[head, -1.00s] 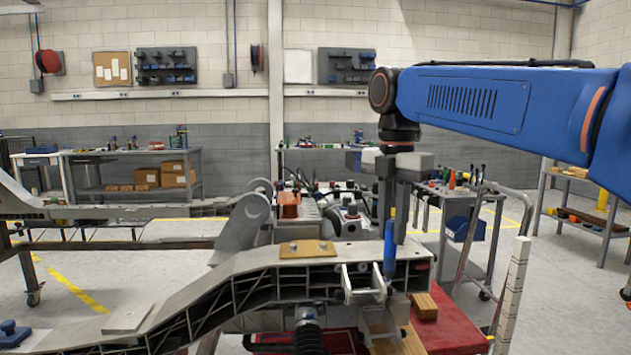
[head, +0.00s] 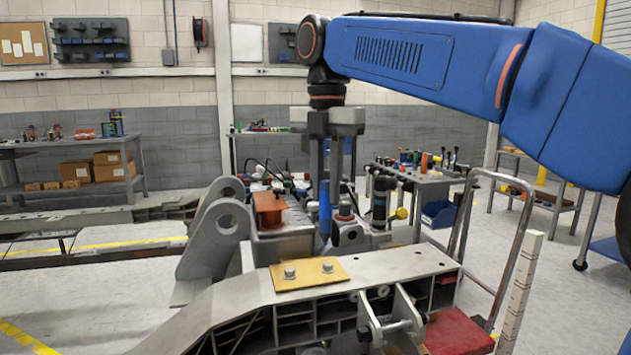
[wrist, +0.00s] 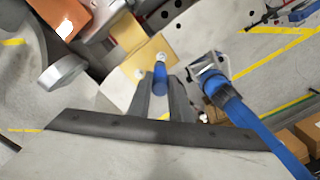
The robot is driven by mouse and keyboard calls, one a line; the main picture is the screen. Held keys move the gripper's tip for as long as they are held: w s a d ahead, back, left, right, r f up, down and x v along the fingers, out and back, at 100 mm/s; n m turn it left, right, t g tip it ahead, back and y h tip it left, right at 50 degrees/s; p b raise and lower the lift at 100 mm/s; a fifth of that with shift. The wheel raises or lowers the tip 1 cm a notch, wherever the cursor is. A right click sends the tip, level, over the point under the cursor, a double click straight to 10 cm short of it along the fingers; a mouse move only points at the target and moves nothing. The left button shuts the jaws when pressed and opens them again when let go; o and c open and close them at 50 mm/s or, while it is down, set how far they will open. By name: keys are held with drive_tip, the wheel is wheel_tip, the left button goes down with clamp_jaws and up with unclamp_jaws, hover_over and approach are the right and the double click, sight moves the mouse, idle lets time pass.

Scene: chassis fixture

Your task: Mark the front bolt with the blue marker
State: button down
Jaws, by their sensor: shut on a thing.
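A yellow plate (head: 308,280) lies on the grey chassis beam and carries two bolts. One is the left bolt (head: 289,272), the other the right bolt (head: 327,267); which is the front one I cannot tell for certain. My gripper (head: 326,196) is shut on the blue marker (head: 325,214), held upright with its tip down. In the head view the tip appears just above the right bolt, with a small gap. In the wrist view the marker (wrist: 160,76) shows between the fingers, next to a bolt (wrist: 162,58) on the yellow plate (wrist: 170,38).
A grey bracket with round lugs (head: 222,226) rises left of the plate. An orange block (head: 269,208) sits behind it. A metal clevis (head: 392,322) is on the beam's near side. A tool cart (head: 430,178) stands at the back right.

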drive_tip(key=shift+f, duration=2.1)
drive_tip(key=shift+w+d+f, duration=0.1)
drive_tip(key=shift+d, duration=0.4)
idle(0.6)
drive_tip(key=shift+a, duration=0.5)
idle(0.5)
